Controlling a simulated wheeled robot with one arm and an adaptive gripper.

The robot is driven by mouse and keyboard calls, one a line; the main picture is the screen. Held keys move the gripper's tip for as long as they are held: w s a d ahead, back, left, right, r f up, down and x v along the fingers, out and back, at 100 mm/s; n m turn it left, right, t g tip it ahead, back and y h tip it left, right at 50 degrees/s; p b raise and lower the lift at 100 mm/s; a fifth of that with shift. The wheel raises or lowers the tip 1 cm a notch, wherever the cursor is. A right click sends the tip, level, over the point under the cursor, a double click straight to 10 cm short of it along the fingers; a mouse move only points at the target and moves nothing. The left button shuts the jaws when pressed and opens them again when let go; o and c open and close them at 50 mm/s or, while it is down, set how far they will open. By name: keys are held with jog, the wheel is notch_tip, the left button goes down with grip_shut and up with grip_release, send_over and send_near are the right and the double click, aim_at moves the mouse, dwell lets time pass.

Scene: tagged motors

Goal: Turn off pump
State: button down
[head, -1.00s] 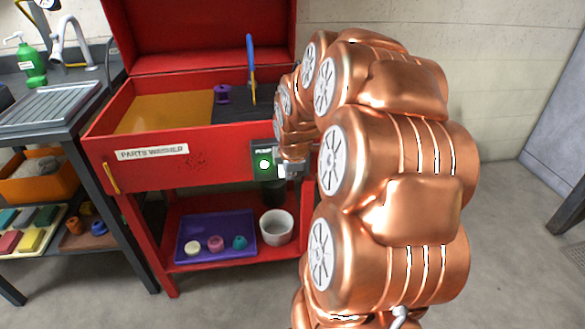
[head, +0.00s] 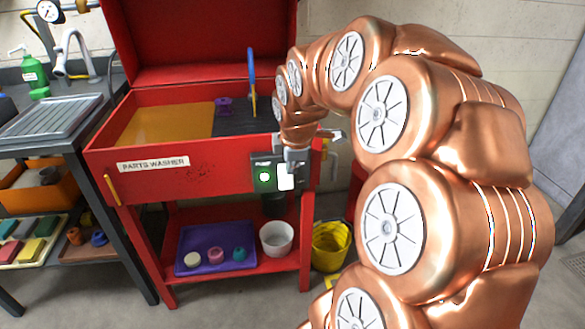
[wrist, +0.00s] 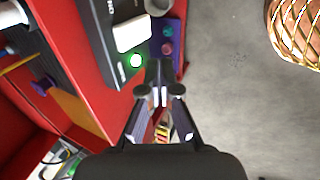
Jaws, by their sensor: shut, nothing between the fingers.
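The parts washer (head: 225,165) is a red open-lidded tub on legs. On its front right is a dark pump control box (head: 254,165) with a lit green light (head: 264,178) and a white switch (head: 286,177). In the wrist view the white switch (wrist: 132,34) and the glowing green light (wrist: 136,60) sit side by side on the box. My gripper (head: 294,157) is just above and in front of the switch in the head view. In the wrist view my gripper (wrist: 160,80) is shut and empty, its tips close to the green light; contact cannot be told.
Below the tub, a purple tray (head: 215,262) with small parts and a white bowl (head: 277,238) stand on the shelf. A yellow bucket (head: 331,247) stands on the floor to the right. A dark bench with a drainer (head: 50,118) is at left.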

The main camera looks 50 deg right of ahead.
jog(key=s+a+f+m+g+y, duration=0.1)
jog(key=s+a+f+m+g, duration=0.1)
jog(key=s+a, duration=0.4)
jog(key=s+a+f+m+g+y, duration=0.1)
jog(key=s+a+f+m, duration=0.3)
jog(key=a, duration=0.8)
jog(key=s+a+f+m+g+y, duration=0.1)
jog(key=s+a+f+m+g, duration=0.2)
jog(key=s+a, duration=0.5)
jog(key=shift+s+a+m+g, duration=0.3)
jog(key=shift+s+a+m, duration=0.1)
jog(key=shift+a+m, duration=0.5)
jog(key=shift+s+a, duration=0.1)
